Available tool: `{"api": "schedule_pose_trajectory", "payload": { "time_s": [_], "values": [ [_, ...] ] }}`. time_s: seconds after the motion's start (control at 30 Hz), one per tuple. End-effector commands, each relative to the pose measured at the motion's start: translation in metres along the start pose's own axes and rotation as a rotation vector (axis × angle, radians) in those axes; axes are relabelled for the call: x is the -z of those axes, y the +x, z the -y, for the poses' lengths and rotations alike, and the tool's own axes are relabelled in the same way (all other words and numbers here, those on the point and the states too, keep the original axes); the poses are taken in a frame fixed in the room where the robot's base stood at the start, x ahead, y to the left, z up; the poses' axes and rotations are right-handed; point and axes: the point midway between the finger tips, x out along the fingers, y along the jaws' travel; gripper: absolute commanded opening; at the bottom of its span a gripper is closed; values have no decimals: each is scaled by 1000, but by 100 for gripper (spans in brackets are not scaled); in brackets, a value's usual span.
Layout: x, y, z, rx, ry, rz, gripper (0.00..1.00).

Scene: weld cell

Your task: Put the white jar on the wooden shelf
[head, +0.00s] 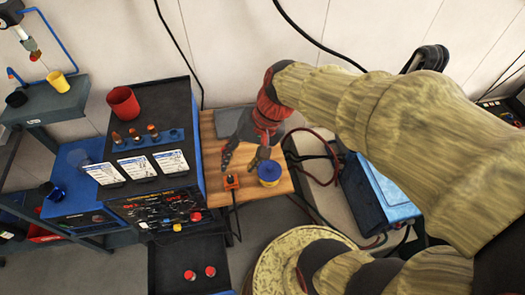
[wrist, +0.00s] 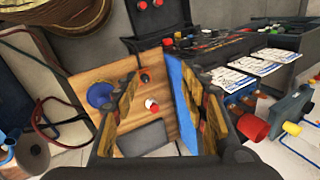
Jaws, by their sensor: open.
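The wooden shelf (head: 212,158) is a small light-wood board beside the black and blue bench; it also shows in the wrist view (wrist: 112,78). The white jar (wrist: 152,104) has a red end and stands on the wood, seen between my fingers in the wrist view. In the head view I cannot make it out; my gripper probably hides it. My gripper (head: 243,162) is open over the shelf, its fingers pointing down, with a gap around the jar in the wrist view (wrist: 157,76). No contact with the jar shows.
A blue-lidded yellow jar (head: 269,172) stands close right of my fingers. A small orange box with a cable (head: 231,182) sits at the shelf's front left. A grey plate (wrist: 143,138) lies at the back. A red cup (head: 123,103) stands on the bench left; a blue machine (head: 385,190) is right.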

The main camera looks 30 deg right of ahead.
Motion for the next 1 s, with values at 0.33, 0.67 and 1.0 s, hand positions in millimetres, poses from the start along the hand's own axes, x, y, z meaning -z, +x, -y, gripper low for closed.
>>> {"api": "schedule_pose_trajectory", "payload": {
  "time_s": [0.33,0.67,1.0],
  "values": [
    [-32,-79,-17,-222,-485,-338,44],
    [-35,-96,-22,-270,-576,-417,44],
    [-35,-96,-21,-269,-573,-415,44]
  ]
}}
